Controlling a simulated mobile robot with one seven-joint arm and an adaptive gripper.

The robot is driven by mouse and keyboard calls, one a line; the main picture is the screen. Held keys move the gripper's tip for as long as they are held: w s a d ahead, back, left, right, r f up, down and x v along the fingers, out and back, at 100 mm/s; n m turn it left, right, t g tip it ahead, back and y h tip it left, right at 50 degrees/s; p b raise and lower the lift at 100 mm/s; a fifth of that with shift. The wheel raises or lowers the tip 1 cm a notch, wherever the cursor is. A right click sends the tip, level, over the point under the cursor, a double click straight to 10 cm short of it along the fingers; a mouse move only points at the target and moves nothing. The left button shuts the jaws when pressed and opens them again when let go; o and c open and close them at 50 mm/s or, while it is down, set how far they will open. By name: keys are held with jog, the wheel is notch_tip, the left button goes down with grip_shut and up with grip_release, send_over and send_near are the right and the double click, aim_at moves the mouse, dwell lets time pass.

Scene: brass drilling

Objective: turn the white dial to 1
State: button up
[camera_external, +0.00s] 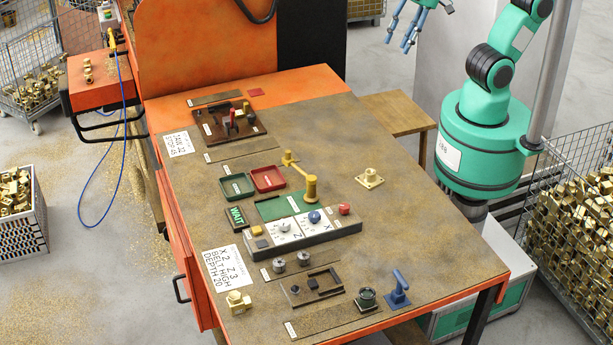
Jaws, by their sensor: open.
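The white dial (284,226) is a small pale knob on a white plate marked Z, on the sloped top of a grey control box (335,239) on the workbench. The numbers around it and its pointer are too small to read. A blue dial (314,217) on a plate marked X sits just to its right.
On the box are a red button (344,209) and a yellow button (257,231). A note card (230,273) lies left. The bench's right side is mostly clear around a brass flange (369,179).

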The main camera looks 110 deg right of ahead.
jog(key=w+a+n+g+p, duration=0.1)
jog(key=w+a+p, duration=0.15)
jog(key=w, duration=1.25)
jog(key=n+g+p, duration=0.4)
jog(key=p, duration=0.1)
send_over(284, 222)
notch_tip(284, 222, down, 25)
jog(key=shift+f, duration=0.2)
jog(key=shift+f, duration=0.1)
notch_tip(284, 222, down, 14)
jog(key=shift+r, duration=0.2)
grip_shut()
